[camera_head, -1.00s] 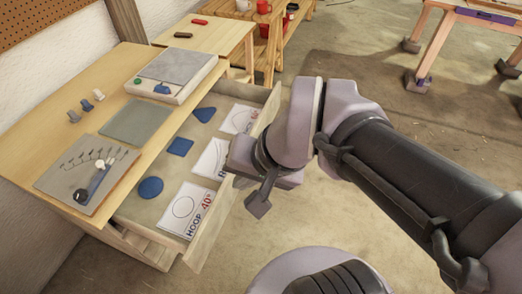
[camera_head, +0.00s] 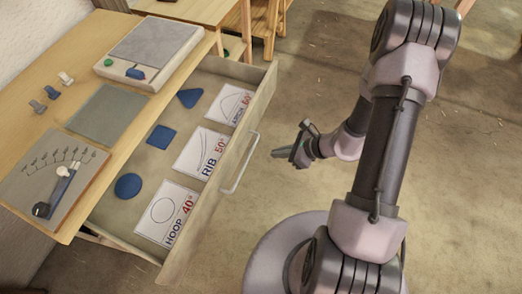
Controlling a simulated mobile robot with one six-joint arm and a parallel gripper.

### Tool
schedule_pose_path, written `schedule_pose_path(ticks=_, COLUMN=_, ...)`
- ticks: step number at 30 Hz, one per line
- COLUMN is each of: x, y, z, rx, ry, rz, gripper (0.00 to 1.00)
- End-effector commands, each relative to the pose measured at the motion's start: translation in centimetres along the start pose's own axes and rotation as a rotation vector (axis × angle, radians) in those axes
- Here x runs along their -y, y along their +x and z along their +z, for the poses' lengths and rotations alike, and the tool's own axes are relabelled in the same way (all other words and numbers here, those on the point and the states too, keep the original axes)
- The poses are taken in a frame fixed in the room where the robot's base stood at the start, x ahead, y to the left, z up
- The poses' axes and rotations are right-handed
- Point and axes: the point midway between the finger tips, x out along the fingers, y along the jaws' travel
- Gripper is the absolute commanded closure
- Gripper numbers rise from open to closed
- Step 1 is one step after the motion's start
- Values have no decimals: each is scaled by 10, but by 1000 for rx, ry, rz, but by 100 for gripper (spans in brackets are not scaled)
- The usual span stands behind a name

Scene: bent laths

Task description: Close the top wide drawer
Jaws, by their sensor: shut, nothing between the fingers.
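The top wide drawer (camera_head: 262,98) stands pulled out of the wooden workbench (camera_head: 95,42), toward the right. Its front panel carries a pale bar handle (camera_head: 240,165) on the outside. Inside lie blue flat shapes, a triangle (camera_head: 190,97), a square (camera_head: 161,136) and a disc (camera_head: 128,186), beside printed cards marked HOOP (camera_head: 167,213), RIB (camera_head: 202,153) and one more (camera_head: 232,105). My gripper (camera_head: 284,154) is shut and empty, to the right of the handle and apart from it, over the floor side of the drawer front.
On the bench top are a grey-topped scale-like device (camera_head: 152,45), a grey mat (camera_head: 108,116), a dial board (camera_head: 52,176) and small grey and blue pegs (camera_head: 51,92). Another wooden table (camera_head: 190,8) stands behind. The concrete floor (camera_head: 460,170) to the right is clear.

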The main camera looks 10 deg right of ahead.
Motion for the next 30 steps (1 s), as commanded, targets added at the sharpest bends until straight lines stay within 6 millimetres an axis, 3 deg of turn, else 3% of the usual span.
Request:
schedule_pose_path(ticks=4, x=-1, y=35, z=-2, rx=0, ry=-4, rz=4, gripper=100)
schedule_pose_path(ticks=10, x=-1, y=60, z=15, rx=0, ry=-5, rz=2, gripper=100)
schedule_pose_path(ticks=30, x=5, y=72, z=28, rx=1, ry=-4, rz=1, gripper=100)
